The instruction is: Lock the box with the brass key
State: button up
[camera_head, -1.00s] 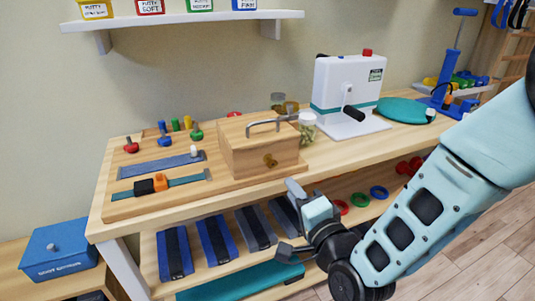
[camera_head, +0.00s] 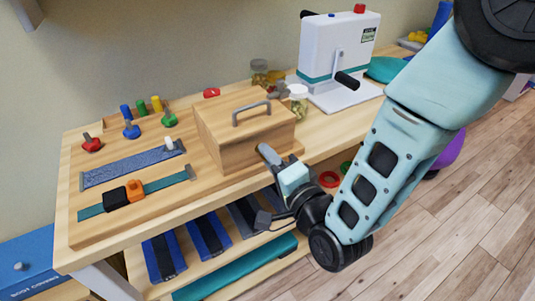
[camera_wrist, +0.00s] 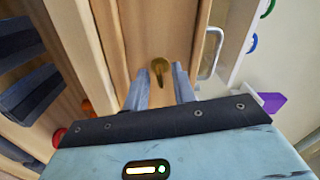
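The wooden box (camera_head: 226,156) stands on the wooden board with its lid down and a grey handle (camera_head: 251,112) on top. In the wrist view, the brass key (camera_wrist: 159,67) shows at the box's front face (camera_wrist: 138,35); it appears to sit at the lock, but how deep I cannot tell. My gripper (camera_wrist: 159,76) is open, with one finger on each side of the key in the picture. No contact with the key is visible. In the head view my gripper (camera_head: 265,155) is close to the box's front and hides the key.
The board (camera_head: 88,230) holds coloured knobs (camera_head: 131,129), a blue strip (camera_head: 130,169) and a teal strap with a buckle (camera_head: 115,196). A jar (camera_head: 298,102) and a white crank machine (camera_head: 335,55) stand right of the box. A shelf with blue weights (camera_head: 207,237) lies below.

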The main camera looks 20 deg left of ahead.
grip_shut()
jog(key=shift+n+b, duration=5.35)
jog(key=shift+n, duration=2.25)
